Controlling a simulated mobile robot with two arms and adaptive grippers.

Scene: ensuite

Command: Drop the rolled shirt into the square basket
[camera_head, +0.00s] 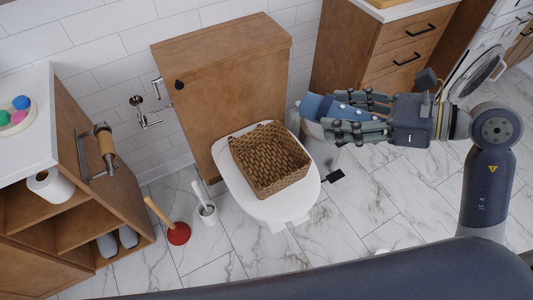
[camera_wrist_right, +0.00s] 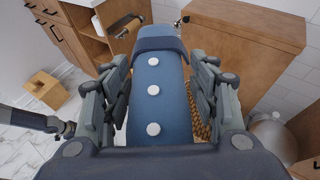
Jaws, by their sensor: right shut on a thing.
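The rolled shirt (camera_head: 314,106) is a blue roll with white round dots. It also shows in the right wrist view (camera_wrist_right: 155,95), running lengthwise between the fingers. My right gripper (camera_head: 335,112) is shut on it and holds it in the air, to the right of the basket in the head view. The square basket (camera_head: 269,160) is brown woven wicker, open at the top, and looks empty. It sits on the white toilet lid. In the right wrist view only a strip of the basket (camera_wrist_right: 203,130) shows behind the right-hand finger. My left gripper is not in the head view.
The toilet (camera_head: 275,208) stands against a wooden cistern cabinet (camera_head: 225,85). A toilet brush (camera_head: 207,210) and a red plunger (camera_head: 178,234) stand on the marble floor to its left. A shelf unit (camera_head: 100,215) is at left, drawers (camera_head: 405,50) at back right.

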